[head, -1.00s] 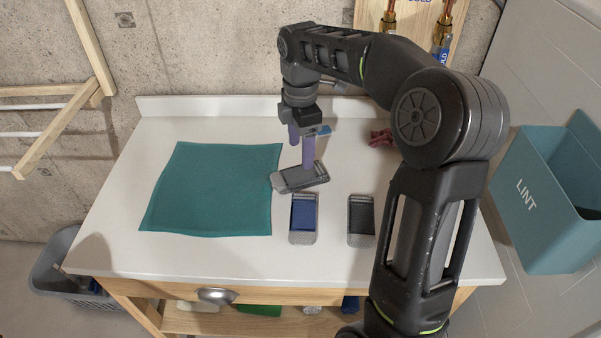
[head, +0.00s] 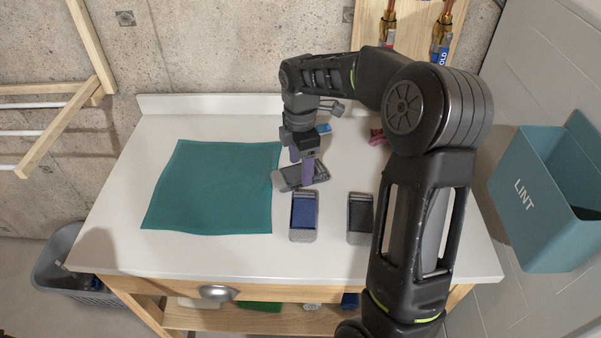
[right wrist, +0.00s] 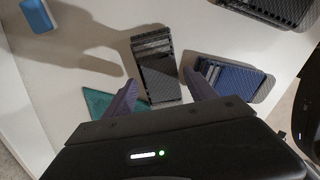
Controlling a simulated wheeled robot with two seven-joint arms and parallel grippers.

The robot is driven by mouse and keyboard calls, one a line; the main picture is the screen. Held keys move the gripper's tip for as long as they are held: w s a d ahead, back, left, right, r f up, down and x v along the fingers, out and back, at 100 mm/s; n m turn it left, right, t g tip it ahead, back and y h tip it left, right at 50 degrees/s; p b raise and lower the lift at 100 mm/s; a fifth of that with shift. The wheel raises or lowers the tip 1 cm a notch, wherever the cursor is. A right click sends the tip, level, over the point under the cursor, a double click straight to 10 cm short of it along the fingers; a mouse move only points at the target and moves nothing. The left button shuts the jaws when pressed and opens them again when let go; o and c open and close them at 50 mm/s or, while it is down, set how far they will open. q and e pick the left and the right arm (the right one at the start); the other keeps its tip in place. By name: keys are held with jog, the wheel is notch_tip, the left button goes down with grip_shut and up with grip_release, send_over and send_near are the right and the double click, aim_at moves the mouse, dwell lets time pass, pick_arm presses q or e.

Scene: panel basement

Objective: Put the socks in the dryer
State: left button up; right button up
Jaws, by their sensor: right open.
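Three small folded items with ribbed bands, which look like folded socks, lie on the white tabletop. The dark grey one (head: 316,172) lies angled by the teal cloth's right edge; in the right wrist view (right wrist: 158,75) it is between my fingers. The blue one (head: 304,214) lies in front of it and shows at right in the right wrist view (right wrist: 232,81). The black one (head: 360,215) lies right of the blue one. My right gripper (head: 301,168) is open, pointing down at the dark grey item; contact cannot be told. My left gripper and the dryer's opening are not seen.
A teal cloth (head: 215,188) covers the table's left part. A small blue object (head: 324,128) and a dark red one (head: 378,137) lie behind. A teal LINT bin (head: 530,215) is at right. A grey basket (head: 70,270) stands on the floor at left.

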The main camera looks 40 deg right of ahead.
aim_at(300, 171)
jog(key=shift+f, duration=0.8)
jog(key=c, duration=1.1)
jog(key=shift+c, duration=0.2)
notch_tip(300, 171, up, 10)
jog(key=shift+b, duration=0.4)
